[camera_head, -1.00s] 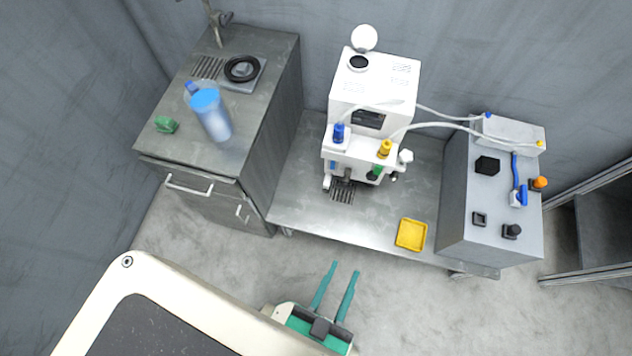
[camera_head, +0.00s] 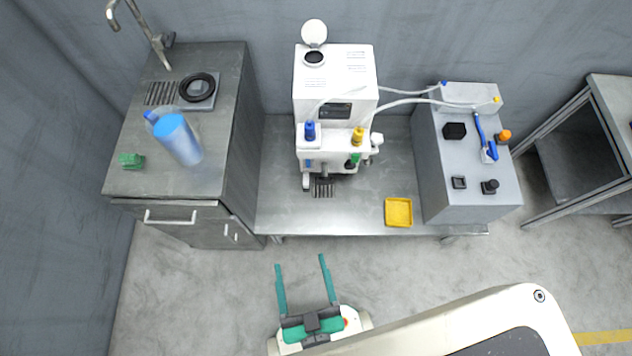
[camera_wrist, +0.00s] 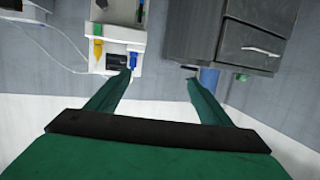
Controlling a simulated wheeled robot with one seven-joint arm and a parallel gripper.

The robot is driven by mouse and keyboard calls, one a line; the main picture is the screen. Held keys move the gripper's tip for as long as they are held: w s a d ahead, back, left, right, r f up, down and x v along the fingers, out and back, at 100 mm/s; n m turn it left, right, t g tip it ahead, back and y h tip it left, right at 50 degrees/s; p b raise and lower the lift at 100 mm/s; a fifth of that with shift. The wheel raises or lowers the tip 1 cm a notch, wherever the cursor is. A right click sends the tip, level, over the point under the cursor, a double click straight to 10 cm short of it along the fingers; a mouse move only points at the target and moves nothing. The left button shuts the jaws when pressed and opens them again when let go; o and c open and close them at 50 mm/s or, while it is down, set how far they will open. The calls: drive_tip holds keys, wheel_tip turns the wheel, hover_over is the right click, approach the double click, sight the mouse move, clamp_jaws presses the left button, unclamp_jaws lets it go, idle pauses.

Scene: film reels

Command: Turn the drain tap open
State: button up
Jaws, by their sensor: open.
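The white machine (camera_head: 335,85) stands on a steel bench at the back centre. Its front carries a blue knob (camera_head: 310,131), a yellow knob (camera_head: 358,137) and a small green part (camera_head: 355,159). A small spout (camera_head: 325,171) sits low on its front above a dark grate (camera_head: 322,189). I cannot tell for sure which fitting is the drain tap. My gripper (camera_head: 300,262) is open and empty, in front of the bench's front edge and apart from the machine. In the wrist view, my gripper (camera_wrist: 157,80) has both green fingers spread, and the machine (camera_wrist: 118,35) appears upside down.
A yellow tray (camera_head: 399,212) lies on the bench (camera_head: 300,217). A grey control box (camera_head: 465,190) stands at right, joined to the machine by white hoses. A dark cabinet (camera_head: 220,150) at left bears a blue-topped container (camera_head: 180,138) and a green item (camera_head: 131,160).

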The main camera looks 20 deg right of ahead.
drive_tip(key=w+f+m+h, duration=0.15)
drive_tip(key=w+f, duration=0.25)
drive_tip(key=f, duration=0.8)
drive_tip(key=m+t+h, duration=0.1)
drive_tip(key=t+h, duration=0.1)
drive_tip(key=h, duration=0.1)
approach(324, 184)
drive_tip(key=x, duration=1)
drive_tip(key=shift+w+d, duration=0.2)
drive_tip(key=shift+w, duration=0.15)
drive_tip(key=c, duration=1)
